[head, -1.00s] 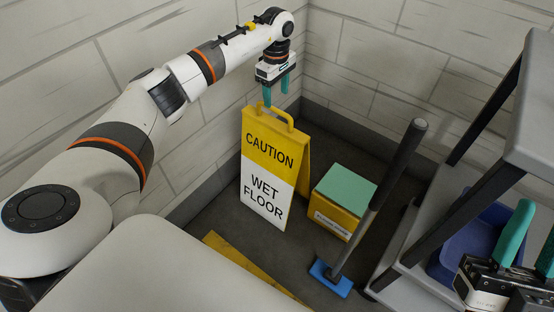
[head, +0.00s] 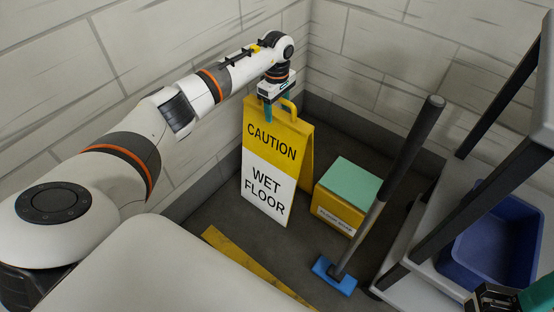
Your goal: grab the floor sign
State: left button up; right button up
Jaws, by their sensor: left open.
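The yellow and white floor sign (head: 268,165), marked "CAUTION WET FLOOR", stands upright on the dark floor near the corner. A yellow loop handle tops it. My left gripper (head: 277,108) points down at the sign's top edge, by the handle. Its teal fingers are apart, and the lower ends partly overlap or hide behind the sign's top; I cannot tell whether they touch the handle. My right gripper (head: 510,299) shows only in part at the bottom right corner, and its jaws are cut off by the frame.
A yellow box with a green top (head: 348,184) stands right of the sign. A long-handled tool with a blue foot (head: 335,275) leans beside it. A grey cart (head: 410,268) with a blue bin (head: 494,243) is at the right. Block walls close in behind.

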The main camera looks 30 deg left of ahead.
pick_arm(q)
jog(key=shift+r, duration=0.1)
jog(key=shift+c, duration=0.2)
grip_shut()
jog(key=shift+r, duration=0.15)
